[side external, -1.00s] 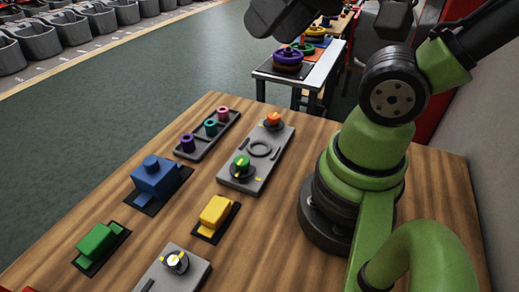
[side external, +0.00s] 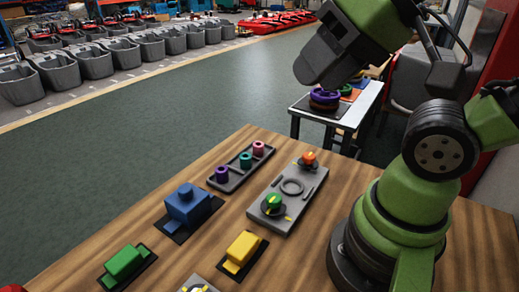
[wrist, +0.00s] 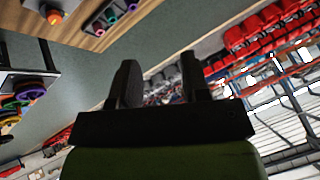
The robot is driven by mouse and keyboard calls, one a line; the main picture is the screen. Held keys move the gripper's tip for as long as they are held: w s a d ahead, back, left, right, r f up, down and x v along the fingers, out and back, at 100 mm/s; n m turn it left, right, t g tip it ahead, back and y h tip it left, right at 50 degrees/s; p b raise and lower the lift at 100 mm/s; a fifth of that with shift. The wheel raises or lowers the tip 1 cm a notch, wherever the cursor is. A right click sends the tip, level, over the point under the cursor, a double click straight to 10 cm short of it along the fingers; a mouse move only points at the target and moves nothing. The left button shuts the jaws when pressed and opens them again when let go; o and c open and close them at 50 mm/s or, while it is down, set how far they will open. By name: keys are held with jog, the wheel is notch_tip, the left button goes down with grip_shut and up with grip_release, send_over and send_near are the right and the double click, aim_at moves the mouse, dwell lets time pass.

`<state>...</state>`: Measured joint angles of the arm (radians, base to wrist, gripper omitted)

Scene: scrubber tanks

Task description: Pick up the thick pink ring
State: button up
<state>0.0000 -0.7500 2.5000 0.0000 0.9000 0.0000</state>
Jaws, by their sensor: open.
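The thick pink ring (side external: 258,148) stands at the far end of a narrow dark tray (side external: 228,184), in line with a teal ring (side external: 245,160) and a purple ring (side external: 222,174).
A grey panel (side external: 264,222) with orange and green knobs lies right of the tray. Blue (side external: 188,205), green (side external: 122,262) and yellow (side external: 243,249) blocks sit on dark plates nearer the camera. A side table (side external: 358,112) with stacked rings stands behind the wooden workbench (side external: 330,212).

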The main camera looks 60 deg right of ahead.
jog(key=o, duration=0.4)
jog(key=shift+c, duration=0.2)
jog(key=n+g+h, duration=0.2)
jog(key=n+g, duration=0.1)
jog(key=g, duration=0.4)
send_over(258, 144)
jog(key=s, duration=0.1)
notch_tip(258, 144, down, 18)
jog(key=f, duration=0.1)
jog(key=shift+n, duration=0.3)
notch_tip(258, 144, down, 4)
jog(key=shift+a+f, duration=0.1)
jog(key=shift+w+f, duration=0.15)
jog(key=shift+f, duration=0.85)
jog(key=shift+w+f, duration=0.2)
jog(key=shift+f, duration=0.75)
jog(key=shift+w+f, duration=0.15)
jog(key=shift+f, duration=0.85)
